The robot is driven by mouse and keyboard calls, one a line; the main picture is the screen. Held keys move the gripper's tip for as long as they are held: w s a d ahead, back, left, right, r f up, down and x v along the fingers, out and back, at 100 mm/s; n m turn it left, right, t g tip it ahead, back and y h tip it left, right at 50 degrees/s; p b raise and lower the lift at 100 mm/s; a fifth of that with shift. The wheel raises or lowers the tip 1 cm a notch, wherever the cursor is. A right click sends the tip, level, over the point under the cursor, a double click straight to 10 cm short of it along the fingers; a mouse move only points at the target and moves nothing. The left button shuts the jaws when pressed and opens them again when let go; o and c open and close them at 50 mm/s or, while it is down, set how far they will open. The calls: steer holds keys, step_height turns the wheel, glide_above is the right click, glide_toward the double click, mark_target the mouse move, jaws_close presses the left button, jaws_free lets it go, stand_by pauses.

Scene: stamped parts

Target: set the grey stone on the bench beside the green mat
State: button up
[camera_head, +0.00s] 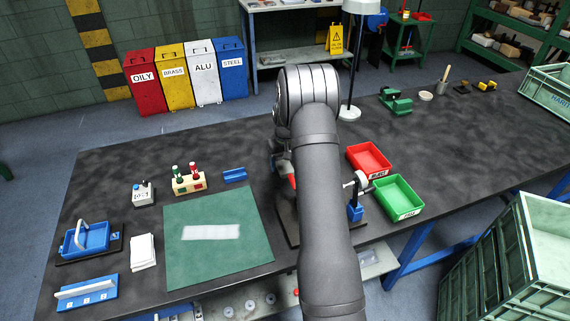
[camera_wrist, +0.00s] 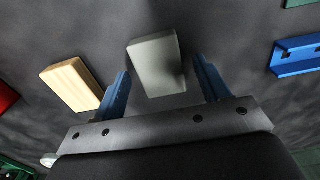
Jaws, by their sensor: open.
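The grey stone (camera_wrist: 155,66), a plain grey block, lies on the dark bench in the wrist view. My gripper (camera_wrist: 160,70) is open, with one blue finger on each side of the stone and a gap on both sides. Whether the fingertips are down at the stone's height I cannot tell. In the head view my arm hides the stone and most of the gripper. The green mat (camera_head: 220,265) lies on the bench left of my arm, with a pale patch on it.
A wooden block (camera_wrist: 72,84) lies close left of my gripper, a blue bracket (camera_wrist: 297,55) to its right. Red (camera_head: 369,158) and green (camera_head: 397,197) bins stand right of my arm.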

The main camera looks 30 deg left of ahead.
step_height(320, 180, up, 12)
stand_by(0.4)
steer(key=shift+f, duration=0.15)
steer(key=shift+f, duration=4.35)
